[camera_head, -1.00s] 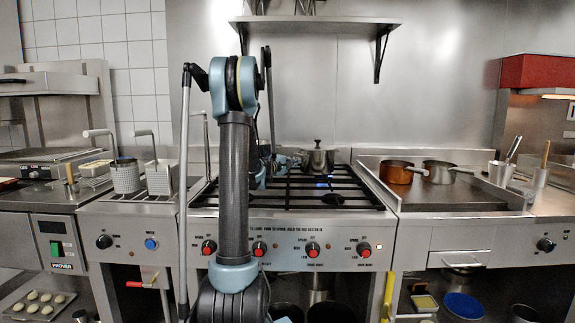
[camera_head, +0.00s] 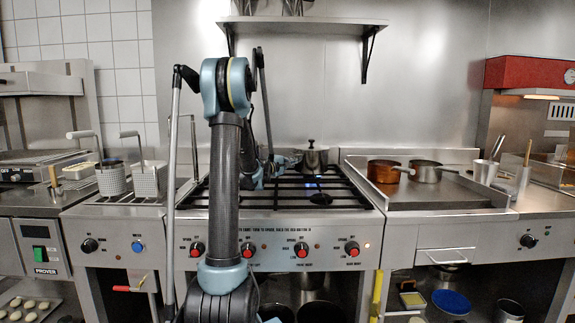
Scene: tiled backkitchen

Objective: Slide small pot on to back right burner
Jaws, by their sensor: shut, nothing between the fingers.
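A small steel pot (camera_head: 314,160) with a dark-knobbed lid stands upright at the back of the stove (camera_head: 345,197), right of its middle. My gripper (camera_head: 279,163) is low over the back of the grate, just left of the pot. It is shut and empty, and small in view. I cannot tell whether it touches the pot. My arm hides the left part of the stove. The burner under the pot is hidden. A small blue flame shows at a burner in front of the pot.
Fryer baskets (camera_head: 148,181) are at the left. A wall shelf (camera_head: 300,22) hangs above.

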